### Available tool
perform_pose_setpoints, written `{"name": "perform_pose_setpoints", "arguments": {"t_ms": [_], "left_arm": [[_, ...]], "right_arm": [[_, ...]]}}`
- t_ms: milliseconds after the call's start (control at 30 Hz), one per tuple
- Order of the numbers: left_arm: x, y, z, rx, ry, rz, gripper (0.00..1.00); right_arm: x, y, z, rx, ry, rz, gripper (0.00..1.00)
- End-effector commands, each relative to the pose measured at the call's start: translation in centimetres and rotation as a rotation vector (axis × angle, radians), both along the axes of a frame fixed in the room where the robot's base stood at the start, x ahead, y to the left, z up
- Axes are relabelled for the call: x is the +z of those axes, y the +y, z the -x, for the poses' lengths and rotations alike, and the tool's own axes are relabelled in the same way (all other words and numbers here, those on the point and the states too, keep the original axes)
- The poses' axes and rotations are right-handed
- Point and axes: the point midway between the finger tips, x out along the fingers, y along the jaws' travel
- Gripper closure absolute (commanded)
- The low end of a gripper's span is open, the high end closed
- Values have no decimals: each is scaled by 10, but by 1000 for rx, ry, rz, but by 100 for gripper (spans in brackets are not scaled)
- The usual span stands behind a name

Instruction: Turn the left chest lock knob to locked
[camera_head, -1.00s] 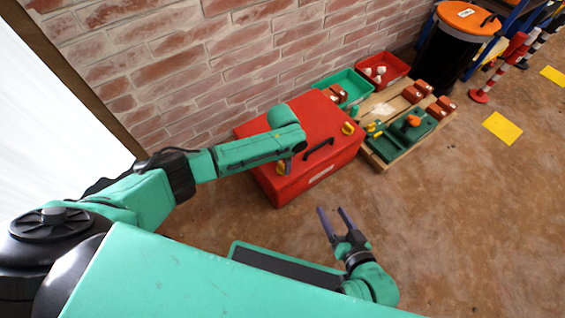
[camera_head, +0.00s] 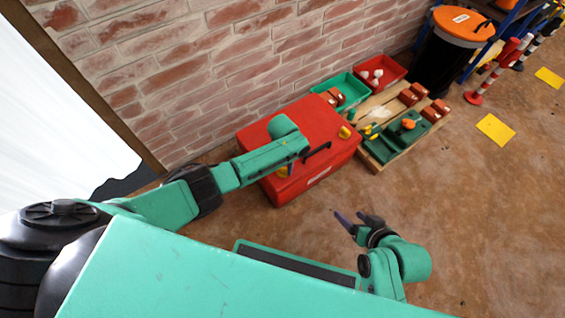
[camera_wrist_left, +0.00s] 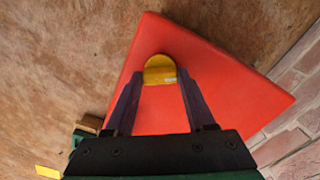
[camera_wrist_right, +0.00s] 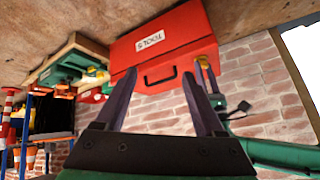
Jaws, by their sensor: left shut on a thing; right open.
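The red chest (camera_head: 315,113) stands against the brick wall with a black handle (camera_head: 317,151) on its front. Its left yellow lock knob (camera_head: 284,171) is partly hidden by my left gripper in the head view. In the left wrist view the left knob (camera_wrist_left: 160,68) sits between the fingertips of my left gripper (camera_wrist_left: 160,78), which is shut on it. The right yellow knob (camera_head: 344,132) stands free. My right gripper (camera_head: 354,216) is open and empty, in front of the chest and apart from it. The chest also shows in the right wrist view (camera_wrist_right: 178,28).
Right of the chest are a wooden pallet (camera_head: 380,164) with a green case, a green bin (camera_head: 349,82) and a red bin (camera_head: 392,69). A black barrel with an orange lid (camera_head: 464,22) stands farther back.

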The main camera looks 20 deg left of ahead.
Motion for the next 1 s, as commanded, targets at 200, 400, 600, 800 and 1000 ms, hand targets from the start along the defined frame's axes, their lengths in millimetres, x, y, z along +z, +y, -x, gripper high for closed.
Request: {"name": "perform_pose_setpoints", "arguments": {"t_ms": [200, 400, 600, 800, 1000], "left_arm": [[2, -1, 1, 207, 3, 1, 100], [2, -1, 1, 396, 3, 1, 100], [1, -1, 1, 585, 2, 1, 100], [0, -1, 0, 763, 1, 1, 100], [0, 0, 0, 905, 1, -1, 100]], "right_arm": [[19, -27, 11, -5, 132, 95, 29], [30, -46, 22, -14, 225, 154, 29], [39, -58, 31, -23, 289, 192, 29], [45, -67, 38, -30, 332, 216, 29], [49, -71, 42, -35, 355, 229, 29]]}}
